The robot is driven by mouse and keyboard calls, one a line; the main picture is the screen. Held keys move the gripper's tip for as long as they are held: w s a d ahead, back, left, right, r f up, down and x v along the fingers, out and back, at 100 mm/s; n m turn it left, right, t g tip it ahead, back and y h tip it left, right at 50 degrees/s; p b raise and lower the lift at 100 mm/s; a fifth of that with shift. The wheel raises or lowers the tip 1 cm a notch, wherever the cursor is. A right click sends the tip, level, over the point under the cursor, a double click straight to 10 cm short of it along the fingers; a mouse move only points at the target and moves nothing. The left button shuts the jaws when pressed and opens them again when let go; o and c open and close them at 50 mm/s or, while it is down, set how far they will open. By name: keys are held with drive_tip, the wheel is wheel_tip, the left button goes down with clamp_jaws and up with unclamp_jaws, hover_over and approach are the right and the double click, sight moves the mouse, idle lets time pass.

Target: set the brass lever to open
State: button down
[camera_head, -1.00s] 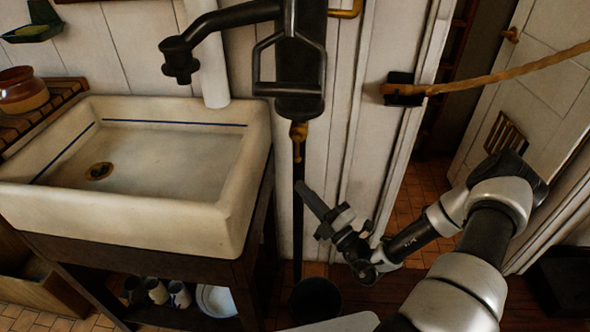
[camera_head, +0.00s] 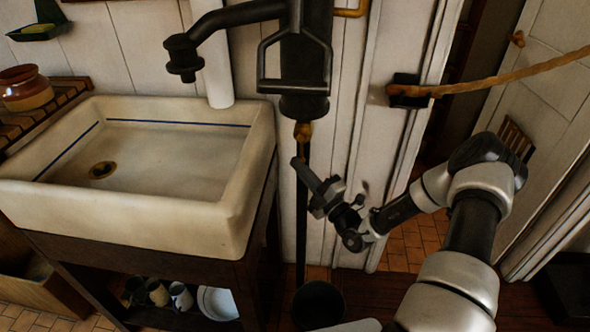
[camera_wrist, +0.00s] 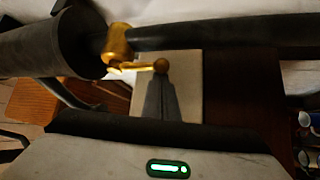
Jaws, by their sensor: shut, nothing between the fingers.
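The brass lever (camera_head: 303,131) sits on a brass fitting where the black pump body meets the thin dark pipe below it. In the wrist view the lever (camera_wrist: 140,67) is a thin brass arm with a round ball end, reaching right from the brass fitting (camera_wrist: 117,44). My gripper (camera_head: 297,163) is just below the lever in the head view. In the wrist view its shut fingers (camera_wrist: 163,82) point at the ball end and overlap it in the picture. Whether they touch it I cannot tell. Nothing is held between the fingers.
A white sink (camera_head: 235,200) on a dark wooden stand is to the left. The black pump (camera_head: 305,60) with its handle hangs above. A dark bucket (camera_head: 318,303) stands on the floor below. A rope (camera_head: 500,77) crosses the doorway at right.

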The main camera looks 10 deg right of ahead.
drive_tip(key=shift+d+f+n+g+p, duration=0.1)
drive_tip(key=shift+d+n+g+p, duration=0.25)
drive_tip(key=shift+d+p, duration=0.4)
drive_tip(key=shift+a, duration=0.25)
